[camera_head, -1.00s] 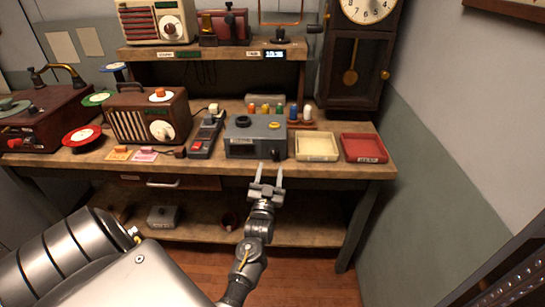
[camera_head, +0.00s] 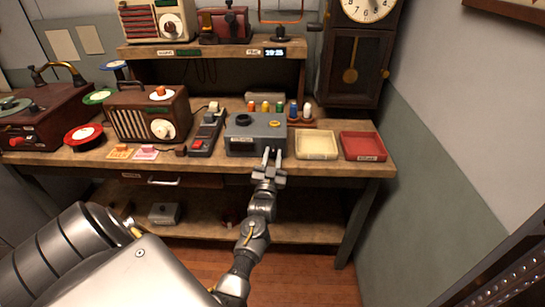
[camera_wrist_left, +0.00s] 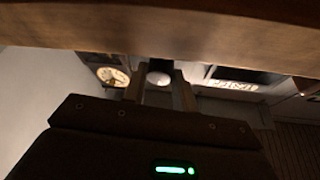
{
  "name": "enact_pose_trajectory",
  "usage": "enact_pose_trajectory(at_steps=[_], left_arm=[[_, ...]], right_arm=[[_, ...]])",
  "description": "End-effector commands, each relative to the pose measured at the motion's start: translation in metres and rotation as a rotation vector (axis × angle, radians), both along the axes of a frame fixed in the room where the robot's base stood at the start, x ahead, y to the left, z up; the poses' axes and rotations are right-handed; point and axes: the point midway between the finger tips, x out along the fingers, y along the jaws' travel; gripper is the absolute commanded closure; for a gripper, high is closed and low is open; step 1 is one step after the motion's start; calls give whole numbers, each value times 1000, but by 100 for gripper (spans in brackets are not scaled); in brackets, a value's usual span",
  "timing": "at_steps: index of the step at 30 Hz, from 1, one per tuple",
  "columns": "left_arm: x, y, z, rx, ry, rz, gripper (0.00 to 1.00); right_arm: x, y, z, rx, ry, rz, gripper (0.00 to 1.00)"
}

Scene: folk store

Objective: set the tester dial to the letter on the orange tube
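The tester (camera_head: 241,131) is a grey box near the front edge of the bench, with a dark round part and a yellow ring on top. The orange tube (camera_head: 251,107) stands behind it in a row of coloured tubes; its letter is too small to read. My left gripper (camera_head: 271,153) is at the tester's front face, its fingers narrowed around the dial. In the left wrist view the round dial (camera_wrist_left: 158,76) fills the gap between the fingers. The dial's pointer and letters cannot be read. My right gripper is out of view.
The bench's front edge (camera_wrist_left: 220,32) lies close to the left wrist. A cream tray (camera_head: 316,156) and a red tray (camera_head: 363,157) sit right of the tester. A dark switch box (camera_head: 206,134) and a wooden radio (camera_head: 131,118) stand to its left.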

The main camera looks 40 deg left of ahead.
Motion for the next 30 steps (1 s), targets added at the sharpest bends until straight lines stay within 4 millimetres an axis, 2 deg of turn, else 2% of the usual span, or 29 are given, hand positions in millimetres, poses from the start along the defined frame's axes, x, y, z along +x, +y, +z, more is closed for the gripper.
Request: enact_pose_trajectory(at_steps=[2,14,30], left_arm=[[0,0,0,-1,0,-1,95],[0,0,2,72,56,-3,95],[-2,2,7,449,342,-4,95]], right_arm=[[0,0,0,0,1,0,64],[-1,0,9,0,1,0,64],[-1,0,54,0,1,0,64]])
